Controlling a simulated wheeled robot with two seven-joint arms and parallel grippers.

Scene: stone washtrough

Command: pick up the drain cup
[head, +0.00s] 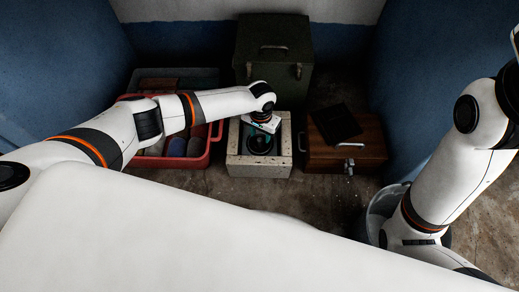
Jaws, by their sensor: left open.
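The drain cup (260,143) looks like a dark round cup with a teal rim, inside the pale stone washtrough (245,168) in the middle of the head view. My left gripper (259,131) reaches in from the left and is open, pointing down right over the cup. The wrist hides the far part of the cup, and I cannot tell whether the fingers touch it. My right arm stands at the right side; its gripper does not show.
A red crate (184,163) with rolled items stands left of the trough, a grey bin (198,75) behind it. A dark green box (272,50) stands behind the trough. A brown wooden box (365,153) with a black sheet (336,124) on top is at right. A bucket (378,215) stands by my right arm.

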